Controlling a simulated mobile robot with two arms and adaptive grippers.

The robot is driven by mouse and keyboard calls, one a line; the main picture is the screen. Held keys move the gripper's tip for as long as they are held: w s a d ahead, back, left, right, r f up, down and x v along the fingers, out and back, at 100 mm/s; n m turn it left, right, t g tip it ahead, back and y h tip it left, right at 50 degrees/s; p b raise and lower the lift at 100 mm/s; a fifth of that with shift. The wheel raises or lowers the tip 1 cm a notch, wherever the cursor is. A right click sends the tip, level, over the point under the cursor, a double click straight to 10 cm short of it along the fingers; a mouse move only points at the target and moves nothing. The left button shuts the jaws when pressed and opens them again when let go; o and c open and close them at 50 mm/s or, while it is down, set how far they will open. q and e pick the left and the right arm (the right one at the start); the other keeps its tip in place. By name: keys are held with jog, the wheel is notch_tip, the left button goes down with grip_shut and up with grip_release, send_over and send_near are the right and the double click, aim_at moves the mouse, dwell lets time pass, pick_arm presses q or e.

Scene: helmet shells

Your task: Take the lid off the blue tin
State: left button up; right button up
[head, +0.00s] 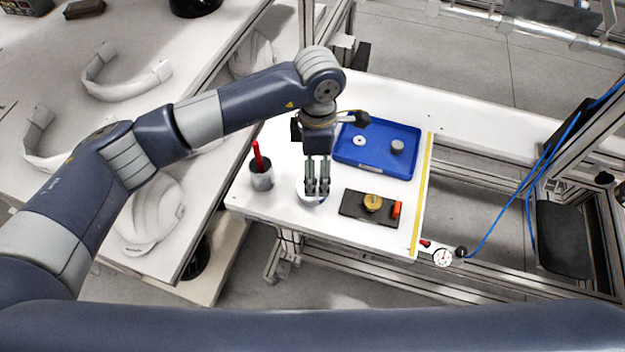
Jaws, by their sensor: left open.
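A small round tin (303,200) stands on the white table, mostly hidden behind my left gripper. Its whitish round edge shows beside the fingers, with a bit of blue low at the right. I cannot make out whether the lid sits on it. My left gripper (317,192) points down over the tin, open, with its two fingers a small gap apart. Whether the fingertips touch the tin or lid cannot be told. My right gripper is not in view.
A grey cup (262,182) with a red stick stands left of the tin. A blue tray (375,165) with a white ring and grey cylinder lies behind right. A dark mat (354,208) holds a yellow round piece and an orange piece. A yellow strip (422,195) marks the right edge.

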pick_arm(q)
jog(key=shift+w+f, duration=0.1)
jog(key=shift+f, duration=0.3)
jog(key=shift+w+a+f, duration=0.1)
jog(key=shift+w+f, duration=0.05)
jog(key=shift+f, duration=0.15)
jog(key=f+p, duration=0.1)
jog(key=f, duration=0.2)
jog(key=f+p, duration=0.1)
jog(key=shift+a+f+p, duration=0.2)
jog(key=shift+a+p, duration=0.1)
jog(key=shift+a, duration=0.1)
jog(key=shift+f, duration=0.2)
jog(key=shift+w+d+f, duration=0.1)
jog(key=c, duration=2)
grip_shut()
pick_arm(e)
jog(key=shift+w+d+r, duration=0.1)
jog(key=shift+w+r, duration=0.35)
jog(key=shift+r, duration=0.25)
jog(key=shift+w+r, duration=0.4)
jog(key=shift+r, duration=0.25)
